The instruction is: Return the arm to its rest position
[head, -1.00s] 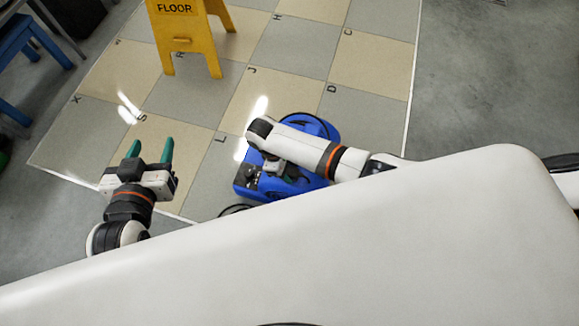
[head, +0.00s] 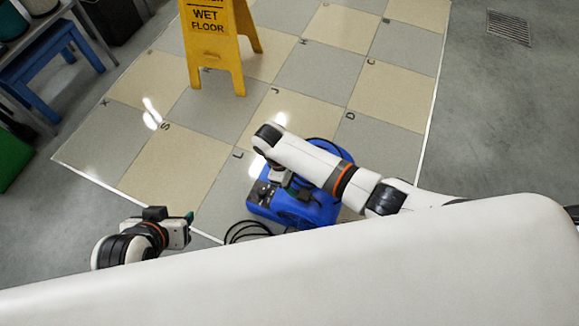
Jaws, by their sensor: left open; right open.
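My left gripper (head: 188,217) is at the lower left of the head view, near the edge of the tiled floor, with one green fingertip showing. It holds nothing that I can see. My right arm (head: 310,168) reaches in from the right and lies across the view above a blue machine (head: 290,210). My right gripper (head: 274,176) points down at the machine's near left part. Its fingers are mostly hidden by the arm, and I cannot tell whether they touch the machine.
A yellow wet floor sign (head: 215,50) stands on the tiles (head: 170,165) at the top. A blue stool (head: 45,75) and a green object (head: 12,158) are at the left. Grey floor at the right is clear.

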